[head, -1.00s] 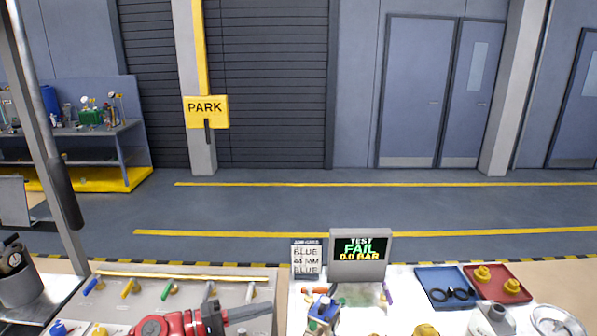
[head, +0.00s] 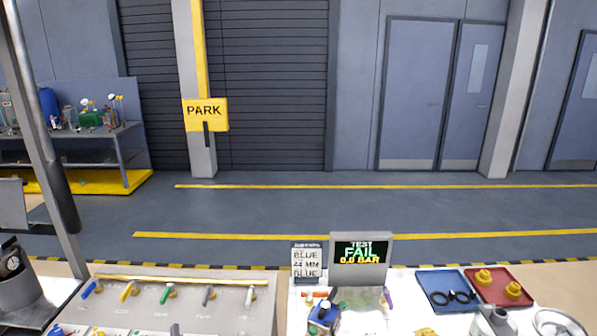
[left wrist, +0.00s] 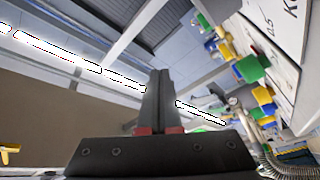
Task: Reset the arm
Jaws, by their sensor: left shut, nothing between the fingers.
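My left gripper (left wrist: 159,75) fills the middle of the left wrist view, its two dark fingers pressed together with nothing between them. In the head view only a small dark tip of it (head: 175,329) shows at the bottom edge, in front of the grey panel (head: 238,297). The rest of my left arm is out of the head view. My right gripper is in neither view.
The panel carries coloured valve levers (head: 166,294). A test screen (head: 360,252) reads FAIL, 0.0 BAR, beside a label card (head: 306,262). A blue tray (head: 430,277) holds black rings; a red tray (head: 512,278) holds yellow fittings. The floor beyond is clear.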

